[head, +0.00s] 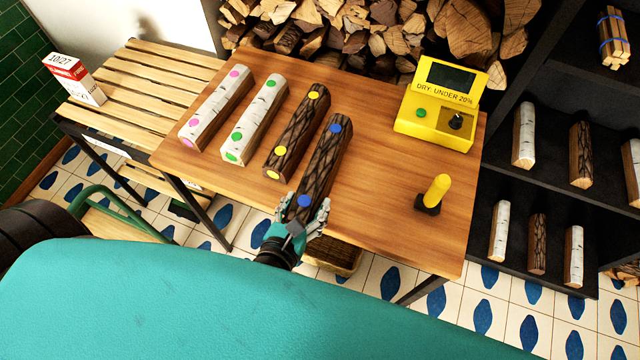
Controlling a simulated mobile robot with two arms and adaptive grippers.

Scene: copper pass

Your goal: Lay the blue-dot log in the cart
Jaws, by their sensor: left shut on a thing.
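The blue-dot log (321,165), dark and rough-barked with a blue dot near each end, is over the wooden table's front edge. My left gripper (305,215) is shut on its near end. I cannot tell whether the log rests on the table or is slightly raised. A green tubular handle with pale wood beneath, possibly part of the cart (118,203), shows at the lower left, partly hidden by my teal arm. My right gripper is not in view.
The table (370,195) also bears pink-dot (216,108), green-dot (255,119) and yellow-dot (297,133) logs, a yellow moisture meter (428,118) and a yellow-handled tool (434,194). A slatted bench (150,85) stands left, dark shelves (560,95) right. A basket (335,256) is below.

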